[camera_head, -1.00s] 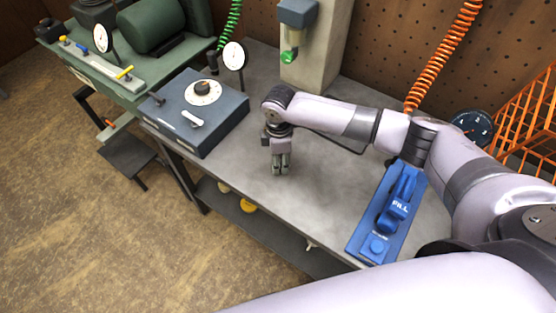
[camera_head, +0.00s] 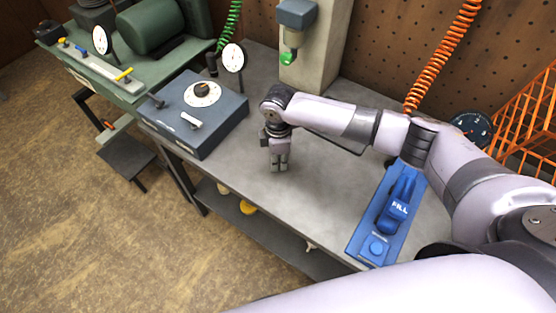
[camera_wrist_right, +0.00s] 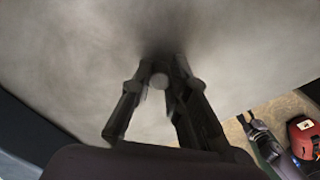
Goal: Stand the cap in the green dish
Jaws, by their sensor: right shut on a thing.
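My right gripper (camera_head: 280,167) points down over the bare middle of the grey bench top. In the right wrist view its fingers (camera_wrist_right: 160,62) close in around a small pale round thing (camera_wrist_right: 159,81), which seems to be the cap. The fingers hide most of it, and in the head view I cannot make it out. I cannot make out the green dish in either view. My left gripper is not in view.
A blue-grey box with a dial (camera_head: 205,125) stands left of the gripper. A blue fixture marked FILL (camera_head: 375,235) lies to the right. A grey column (camera_head: 320,45) with a green-tipped part stands behind. The bench (camera_head: 330,195) between them is clear.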

